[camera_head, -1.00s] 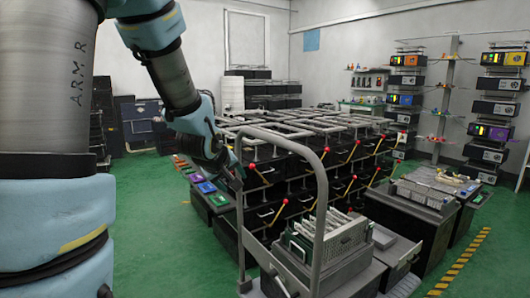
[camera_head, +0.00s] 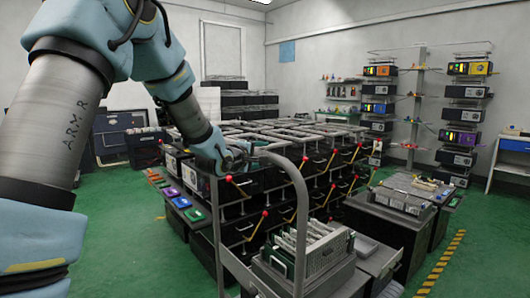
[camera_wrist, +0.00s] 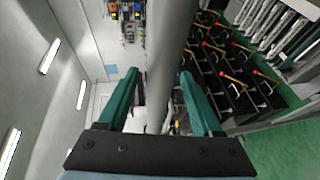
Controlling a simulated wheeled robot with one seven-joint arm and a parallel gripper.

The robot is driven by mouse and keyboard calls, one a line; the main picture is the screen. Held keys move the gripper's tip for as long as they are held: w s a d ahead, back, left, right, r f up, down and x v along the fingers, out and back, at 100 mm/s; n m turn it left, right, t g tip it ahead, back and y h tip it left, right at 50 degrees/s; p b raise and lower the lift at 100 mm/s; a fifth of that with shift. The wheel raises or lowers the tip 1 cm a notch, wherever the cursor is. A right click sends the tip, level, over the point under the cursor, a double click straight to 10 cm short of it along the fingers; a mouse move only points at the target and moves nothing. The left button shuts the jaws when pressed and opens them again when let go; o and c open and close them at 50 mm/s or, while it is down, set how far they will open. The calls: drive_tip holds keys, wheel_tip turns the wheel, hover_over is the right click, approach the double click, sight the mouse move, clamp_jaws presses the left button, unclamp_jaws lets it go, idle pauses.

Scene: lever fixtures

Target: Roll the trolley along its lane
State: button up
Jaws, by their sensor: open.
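The trolley has a tall grey tubular push handle (camera_head: 302,215) and stands at the front centre of the head view. Its low deck (camera_head: 238,268) shows at the bottom, partly hidden by the box of upright boards. My gripper (camera_head: 240,153) is at the top left bend of the handle. In the wrist view the grey handle tube (camera_wrist: 168,50) runs between the two green fingers of my gripper (camera_wrist: 158,78). The fingers are open, with a gap visible on the left side of the tube. Contact with the right finger cannot be told.
A large block of black drawers with red-knobbed levers (camera_head: 265,213) stands close behind the trolley. Green floor is open at left (camera_head: 120,235). A yellow-black stripe (camera_head: 440,265) marks the floor at right.

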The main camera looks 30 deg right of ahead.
drive_tip(key=shift+p+x, duration=0.3)
drive_tip(key=shift+x, duration=1.3)
drive_tip(key=shift+s, duration=0.1)
clamp_jaws()
